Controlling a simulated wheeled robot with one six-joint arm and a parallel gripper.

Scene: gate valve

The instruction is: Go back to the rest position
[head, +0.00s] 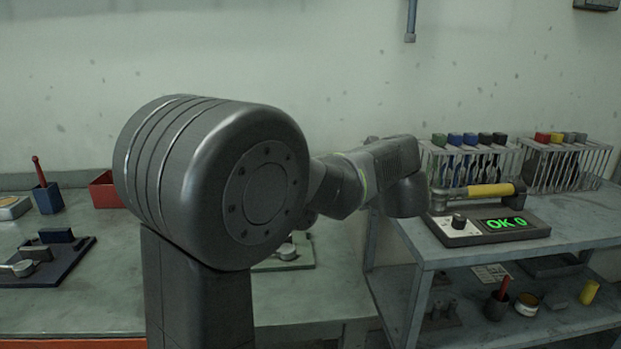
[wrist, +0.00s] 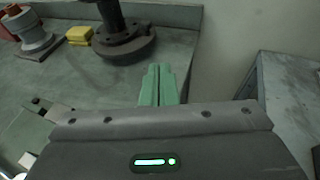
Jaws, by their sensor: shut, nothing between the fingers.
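My gripper (wrist: 158,72) shows in the wrist view as two green fingers pressed together, with nothing between them. It is above the bench, close to the bench's right edge. In the head view my arm crosses the middle and its wrist end is near the shelf unit; the gripper's fingers are hidden there. A dark round flanged base with an upright post (wrist: 127,45) stands just beyond the fingertips in the wrist view. I cannot tell the gap between them.
The workbench (head: 330,285) and the shelf unit (head: 445,255) have a gap between them. On the shelf unit are a device reading "OK 0" (head: 490,228), a yellow-handled tool (head: 490,190) and racks (head: 565,165). A yellow block (wrist: 79,36) lies on the bench.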

